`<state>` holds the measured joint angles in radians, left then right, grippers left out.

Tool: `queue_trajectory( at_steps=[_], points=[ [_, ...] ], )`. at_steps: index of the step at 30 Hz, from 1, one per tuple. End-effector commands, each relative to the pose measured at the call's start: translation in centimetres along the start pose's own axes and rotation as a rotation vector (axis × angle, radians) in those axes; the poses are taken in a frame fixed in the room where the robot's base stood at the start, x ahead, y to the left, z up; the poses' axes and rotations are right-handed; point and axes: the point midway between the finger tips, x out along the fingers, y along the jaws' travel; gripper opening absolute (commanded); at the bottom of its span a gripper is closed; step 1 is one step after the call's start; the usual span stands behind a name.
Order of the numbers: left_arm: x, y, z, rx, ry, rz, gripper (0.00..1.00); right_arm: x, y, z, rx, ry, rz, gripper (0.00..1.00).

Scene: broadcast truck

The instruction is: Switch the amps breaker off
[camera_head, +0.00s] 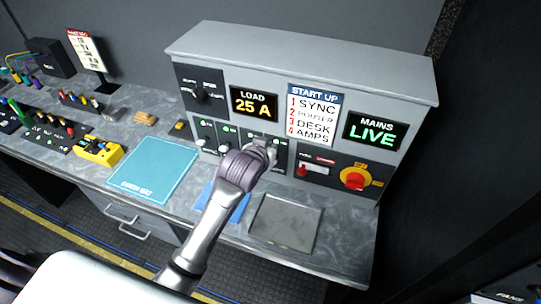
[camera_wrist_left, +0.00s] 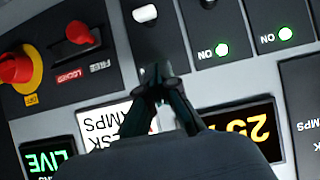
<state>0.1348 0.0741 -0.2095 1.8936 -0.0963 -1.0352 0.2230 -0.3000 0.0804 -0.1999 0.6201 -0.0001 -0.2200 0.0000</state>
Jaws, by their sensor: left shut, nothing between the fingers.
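The breaker row is on the lower front of the grey console, with a lever (camera_head: 224,147) showing left of my gripper in the head view. My left gripper (camera_head: 268,146) is shut and empty in front of the row's right end. In the wrist view, which is turned over, the shut fingertips (camera_wrist_left: 155,75) lie over the end breaker panel, below its white lever (camera_wrist_left: 145,13) in the picture. Fingers hide that panel's lamp and label area, so I cannot read which breaker it is. Two neighbouring breakers show green ON lamps (camera_wrist_left: 222,50). Contact cannot be told.
A red lever (camera_head: 302,169) marked FREE and LOCKED and a red rotary switch (camera_head: 354,179) are right of the breakers. A START UP card (camera_head: 313,114) and the LOAD display (camera_head: 254,104), reading 25 A, are above. A teal mat (camera_head: 155,168) lies on the worktop.

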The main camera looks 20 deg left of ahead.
Motion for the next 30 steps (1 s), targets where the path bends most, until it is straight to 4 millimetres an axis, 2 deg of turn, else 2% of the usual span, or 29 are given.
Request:
queue_trajectory(
  at_steps=[2, 3, 6, 12, 25, 30],
  points=[
    [1.5, 0.0, -0.2, 0.000, -0.002, 0.000, 0.00, -0.7, 0.0, -0.1, 0.000, 0.000, 0.000, 0.40],
    [1.9, 0.0, 0.3, 0.000, -0.006, 0.000, 0.00, -1.0, 0.0, -0.1, 0.000, 0.000, 0.000, 0.40],
    [2.1, 0.0, 2.0, 0.001, -0.006, 0.001, 0.00, -1.6, 0.0, -0.1, 0.000, 0.000, 0.000, 0.40],
    [2.6, 0.0, 3.6, -0.001, -0.001, 0.001, 0.00, -2.1, 0.0, -0.2, 0.000, 0.000, 0.000, 0.40],
    [2.7, 0.0, 3.9, 0.000, 0.003, 0.001, 0.00, -1.9, 0.0, -0.2, 0.000, 0.000, -0.001, 0.40],
    [3.5, 0.0, 4.0, 0.000, 0.040, 0.001, 0.00, -0.5, 0.0, -0.1, 0.000, 0.001, -0.001, 0.40]
  ],
)
